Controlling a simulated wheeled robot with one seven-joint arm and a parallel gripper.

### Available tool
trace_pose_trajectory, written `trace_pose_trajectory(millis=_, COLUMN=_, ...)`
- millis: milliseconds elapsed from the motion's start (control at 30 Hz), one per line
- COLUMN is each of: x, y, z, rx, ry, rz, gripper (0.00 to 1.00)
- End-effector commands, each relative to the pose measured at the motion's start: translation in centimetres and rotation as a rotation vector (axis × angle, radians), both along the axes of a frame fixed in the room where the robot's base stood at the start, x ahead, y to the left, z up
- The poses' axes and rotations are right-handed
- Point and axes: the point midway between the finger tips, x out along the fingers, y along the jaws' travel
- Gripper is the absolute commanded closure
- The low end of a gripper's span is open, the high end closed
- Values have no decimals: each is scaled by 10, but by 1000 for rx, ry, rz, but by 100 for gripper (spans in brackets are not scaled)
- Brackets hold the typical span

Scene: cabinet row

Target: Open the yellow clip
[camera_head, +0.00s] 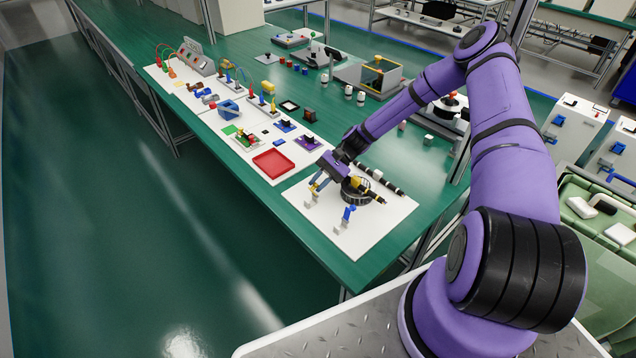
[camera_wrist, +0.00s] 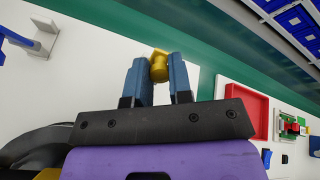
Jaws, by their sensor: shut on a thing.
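The yellow clip (camera_wrist: 159,68) sits between the tips of the two blue fingers of my gripper (camera_wrist: 160,80) in the wrist view. The fingers are shut on its rounded yellow part. In the head view my gripper (camera_head: 319,184) reaches down over the near white board, and the yellow clip (camera_head: 313,189) shows small at its fingertips. Its lower part is too small to make out. A blue clip (camera_head: 348,213) stands apart on the same board, to the right of my gripper; it also shows at the left edge of the wrist view (camera_wrist: 20,40).
The white board (camera_head: 345,240) lies on the green table. A red tray (camera_head: 273,162) lies up and left. Several small blocks and fixtures stand farther back.

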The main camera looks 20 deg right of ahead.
Motion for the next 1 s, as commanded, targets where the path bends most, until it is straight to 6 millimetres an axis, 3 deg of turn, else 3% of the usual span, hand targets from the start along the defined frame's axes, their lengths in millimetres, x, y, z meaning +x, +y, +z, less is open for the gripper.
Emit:
trace_pose_trajectory(millis=100, x=0, y=0, z=0, rx=-1, ry=0, rz=-1, gripper=100)
trace_pose_trajectory(millis=133, x=0, y=0, z=0, rx=-1, ry=0, rz=-1, gripper=73)
trace_pose_trajectory(millis=200, x=0, y=0, z=0, rx=-1, ry=0, rz=-1, gripper=57)
trace_pose_trajectory(millis=233, x=0, y=0, z=0, rx=-1, ry=0, rz=0, gripper=54)
trace_pose_trajectory(millis=633, x=3, y=-8, z=4, rx=-3, ry=-1, rz=-1, gripper=54)
trace_pose_trajectory(millis=1000, x=21, y=-63, z=32, rx=-4, ry=-3, rz=-1, gripper=54)
